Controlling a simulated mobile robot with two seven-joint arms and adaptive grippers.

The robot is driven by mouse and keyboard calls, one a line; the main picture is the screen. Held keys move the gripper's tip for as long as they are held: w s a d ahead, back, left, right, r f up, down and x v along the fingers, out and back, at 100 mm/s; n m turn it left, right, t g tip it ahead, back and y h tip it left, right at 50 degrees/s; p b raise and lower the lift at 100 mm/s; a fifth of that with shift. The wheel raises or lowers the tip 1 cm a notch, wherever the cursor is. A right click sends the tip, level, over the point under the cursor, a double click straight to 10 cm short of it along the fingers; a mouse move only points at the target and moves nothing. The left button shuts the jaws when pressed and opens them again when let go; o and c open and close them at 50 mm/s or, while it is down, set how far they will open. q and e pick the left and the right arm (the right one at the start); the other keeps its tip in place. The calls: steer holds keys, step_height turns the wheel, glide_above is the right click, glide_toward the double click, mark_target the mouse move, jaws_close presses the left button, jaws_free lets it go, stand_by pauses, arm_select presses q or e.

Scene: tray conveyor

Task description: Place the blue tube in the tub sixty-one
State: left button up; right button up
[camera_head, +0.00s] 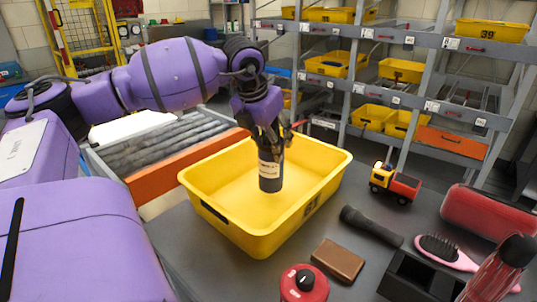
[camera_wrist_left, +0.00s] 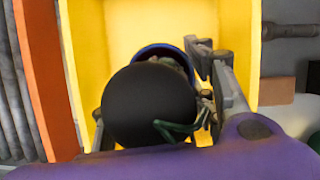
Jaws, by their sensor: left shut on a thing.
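The yellow tub (camera_head: 225,222) stands on the grey table, with a dark number on its near right side that looks like 61. My left gripper (camera_head: 272,140) reaches down over the tub and is shut on the dark blue tube (camera_head: 270,172), which has a pale label. The tube hangs upright with its lower end over the tub's inside; I cannot tell whether it touches the floor. In the left wrist view, the tube's blue rim (camera_wrist_left: 160,47) shows between the fingers, partly behind a black round shape, with the yellow tub (camera_wrist_left: 243,40) around it. My right gripper is not in view.
Right of the tub lie a toy truck (camera_head: 394,183), black flashlight (camera_head: 370,225), brown block (camera_head: 338,261), red canister (camera_head: 304,284), pink hairbrush (camera_head: 445,252), red case (camera_head: 490,213) and red bottle (camera_head: 497,270). A roller conveyor (camera_head: 165,148) is at left. Shelves with yellow tubs stand behind.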

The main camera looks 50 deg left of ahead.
arm_select(q)
steer(key=f, duration=0.4)
steer(key=shift+w+a, duration=0.2)
steer(key=shift+a, duration=0.2)
steer(key=o, duration=1.7)
steer(key=shift+f, duration=0.15)
steer(key=shift+o, duration=0.2)
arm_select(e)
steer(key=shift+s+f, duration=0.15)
